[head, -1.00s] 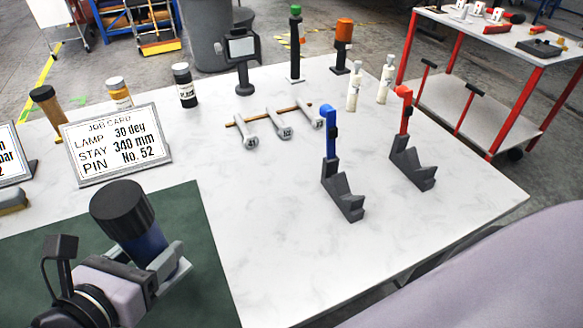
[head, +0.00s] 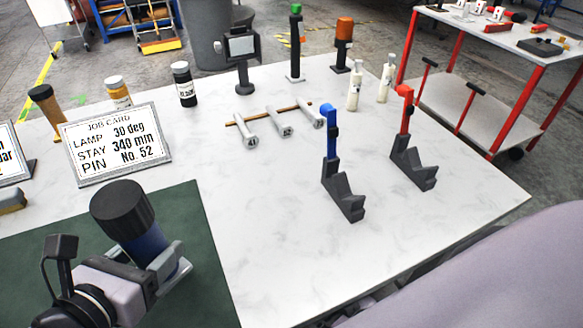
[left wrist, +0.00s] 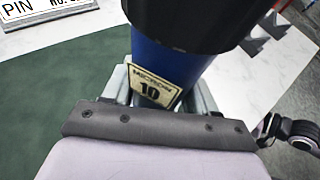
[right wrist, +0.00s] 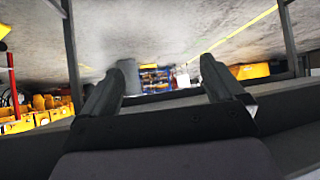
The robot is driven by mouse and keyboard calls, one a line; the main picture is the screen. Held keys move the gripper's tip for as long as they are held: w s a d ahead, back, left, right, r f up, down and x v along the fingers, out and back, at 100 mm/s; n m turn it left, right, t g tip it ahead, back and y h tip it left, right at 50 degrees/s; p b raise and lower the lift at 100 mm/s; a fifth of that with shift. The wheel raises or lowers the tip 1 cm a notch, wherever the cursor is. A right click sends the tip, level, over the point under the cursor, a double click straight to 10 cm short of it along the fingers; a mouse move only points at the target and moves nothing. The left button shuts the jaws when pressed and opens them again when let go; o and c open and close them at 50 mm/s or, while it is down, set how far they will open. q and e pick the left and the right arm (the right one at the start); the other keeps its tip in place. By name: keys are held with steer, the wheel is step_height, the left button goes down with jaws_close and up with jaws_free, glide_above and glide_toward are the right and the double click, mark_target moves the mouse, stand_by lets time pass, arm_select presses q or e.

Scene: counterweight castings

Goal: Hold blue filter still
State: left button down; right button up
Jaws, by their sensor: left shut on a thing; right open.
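The blue filter (head: 150,245) has a blue body and a wide black cap, and stands over the green mat (head: 205,285) at the lower left of the head view. My left gripper (head: 165,262) is shut on its blue body. In the left wrist view the filter (left wrist: 160,60) rises between the fingers, with a label reading MICRON 10. The filter's lower end is hidden, so I cannot tell whether it touches the mat. My right gripper (right wrist: 157,85) is open and empty in the right wrist view, facing the floor and distant shelving.
A job card (head: 115,145) stands behind the mat. Several bottles, numbered pins (head: 285,130), a blue-topped stand (head: 342,190) and a red-topped stand (head: 413,168) are on the white table (head: 290,250). The table's front middle is clear. A red-legged cart (head: 450,100) stands at the right.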

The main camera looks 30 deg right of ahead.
arm_select(q)
steer(key=shift+r, duration=0.2)
arm_select(e)
steer(key=shift+w+a+r+t, duration=0.2)
steer(key=shift+w+r+t, duration=0.15)
steer(key=shift+r, duration=0.4)
arm_select(q)
steer(key=shift+r, duration=0.15)
arm_select(e)
steer(key=shift+f, duration=0.1)
arm_select(q)
steer(key=shift+f, duration=0.2)
steer(key=f+b, duration=0.2)
steer(key=shift+s+a+f+b, duration=0.1)
steer(key=shift+s+f+b, duration=0.15)
steer(key=shift+b, duration=0.1)
steer(key=shift+w+f, duration=0.15)
steer(key=shift+f, duration=0.05)
steer(key=shift+r, duration=0.1)
arm_select(e)
step_height(320, 180, down, 3)
steer(key=shift+s+a+r, duration=0.1)
